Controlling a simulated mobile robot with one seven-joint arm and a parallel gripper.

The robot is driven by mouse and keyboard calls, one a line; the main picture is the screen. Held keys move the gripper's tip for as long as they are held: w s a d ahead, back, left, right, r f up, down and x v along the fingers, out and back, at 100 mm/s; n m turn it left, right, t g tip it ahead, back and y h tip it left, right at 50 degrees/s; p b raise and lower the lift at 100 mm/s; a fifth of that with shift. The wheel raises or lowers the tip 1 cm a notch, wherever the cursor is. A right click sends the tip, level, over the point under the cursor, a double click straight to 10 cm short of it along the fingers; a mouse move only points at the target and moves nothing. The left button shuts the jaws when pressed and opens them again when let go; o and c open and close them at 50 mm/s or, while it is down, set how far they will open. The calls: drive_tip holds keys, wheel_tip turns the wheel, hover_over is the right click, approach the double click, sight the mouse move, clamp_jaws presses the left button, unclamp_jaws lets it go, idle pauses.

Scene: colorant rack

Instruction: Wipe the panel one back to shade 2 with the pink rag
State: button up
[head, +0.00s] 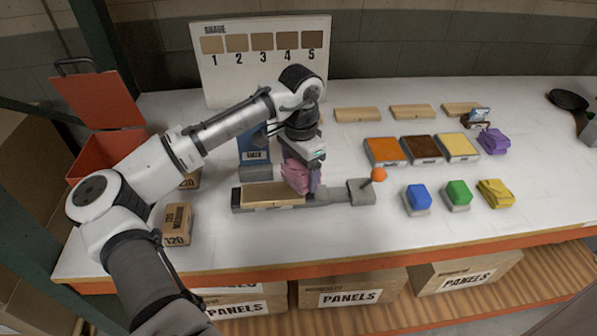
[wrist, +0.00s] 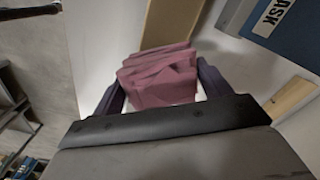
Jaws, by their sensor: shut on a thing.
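My gripper (head: 301,170) is shut on the folded pink rag (head: 294,177), and the rag also fills the space between the fingers in the wrist view (wrist: 160,78). The rag is over the right end of the wooden panel (head: 265,195), which lies in a dark grey holder (head: 236,200) with an orange-knobbed lever (head: 378,175) at its right. I cannot tell whether the rag touches the panel. The shade board (head: 230,75) stands at the back with numbered swatches from light 1 to dark 5.
A blue container (head: 254,158) stands close behind the holder. To the right are orange, brown and yellow trays (head: 422,149), blue and green blocks (head: 417,197), and yellow and purple rags (head: 494,192). Sanding boxes (head: 177,222) and an open red toolbox (head: 105,100) are at left.

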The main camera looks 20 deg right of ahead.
drive_tip(key=shift+s+r, duration=0.2)
drive_tip(key=shift+r, duration=0.4)
drive_tip(key=shift+s+r, duration=0.15)
drive_tip(key=shift+r, duration=0.4)
drive_tip(key=shift+w+r, duration=0.25)
drive_tip(key=shift+r, duration=0.3)
drive_tip(key=shift+s+r, duration=0.1)
drive_tip(key=shift+r, duration=1.05)
